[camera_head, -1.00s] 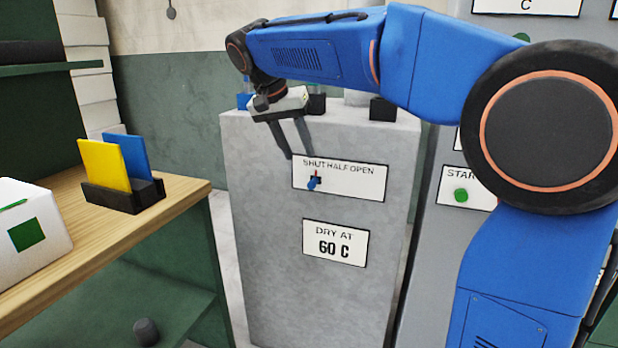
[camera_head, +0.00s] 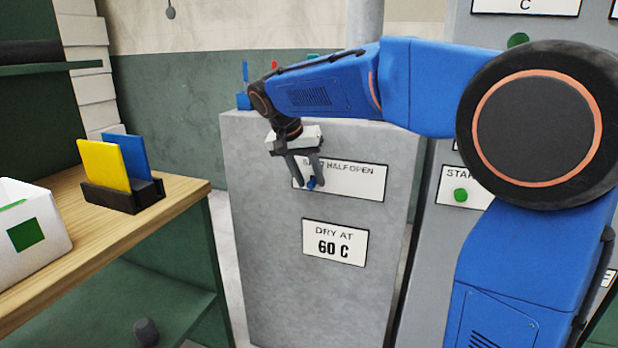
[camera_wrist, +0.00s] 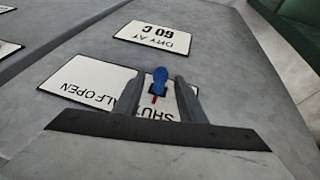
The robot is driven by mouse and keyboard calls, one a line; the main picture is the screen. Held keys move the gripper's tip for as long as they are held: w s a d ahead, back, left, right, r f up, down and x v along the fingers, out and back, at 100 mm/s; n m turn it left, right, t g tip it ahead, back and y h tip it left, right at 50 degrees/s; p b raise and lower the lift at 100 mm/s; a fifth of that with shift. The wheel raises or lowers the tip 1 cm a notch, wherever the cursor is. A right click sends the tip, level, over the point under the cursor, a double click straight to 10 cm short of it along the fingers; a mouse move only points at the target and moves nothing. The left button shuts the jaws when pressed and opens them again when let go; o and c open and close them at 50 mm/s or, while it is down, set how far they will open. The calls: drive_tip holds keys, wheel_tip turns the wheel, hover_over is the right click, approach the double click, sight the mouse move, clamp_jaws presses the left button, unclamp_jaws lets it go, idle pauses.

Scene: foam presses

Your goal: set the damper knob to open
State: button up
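The damper knob (camera_head: 311,183) is a small blue-tipped knob on a white label plate (camera_head: 360,180) marked shut, half and open, on the front of a grey cabinet. It also shows in the wrist view (camera_wrist: 160,78), upside down, with a red mark beside its base near the word shut. My gripper (camera_head: 308,186) is in front of the plate with its fingers apart. In the wrist view the two fingers (camera_wrist: 158,95) stand on either side of the knob, with gaps visible. I cannot tell whether either finger touches it.
A plate reading "DRY AT 60 C" (camera_head: 335,243) sits below on the cabinet (camera_head: 270,280). A wooden bench (camera_head: 185,196) at left bears a white box (camera_head: 50,215) and a black holder (camera_head: 125,200) with yellow and blue cards. A panel with a green start button (camera_head: 460,195) is at right.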

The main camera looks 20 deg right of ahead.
sight(355, 183)
clamp_jaws()
drive_tip(key=s+d, duration=0.2)
drive_tip(key=d, duration=0.1)
drive_tip(key=s+d, duration=0.2)
drive_tip(key=d, duration=0.1)
drive_tip(key=s+d, duration=0.2)
drive_tip(key=d, duration=0.1)
drive_tip(key=shift+s+d, duration=0.2)
drive_tip(key=shift+s, duration=0.2)
drive_tip(key=shift+s+d, duration=0.2)
drive_tip(key=shift+d, duration=0.1)
unclamp_jaws()
drive_tip(key=shift+s+d, duration=0.1)
drive_tip(key=v, duration=1.7)
drive_tip(key=shift+r, duration=0.2)
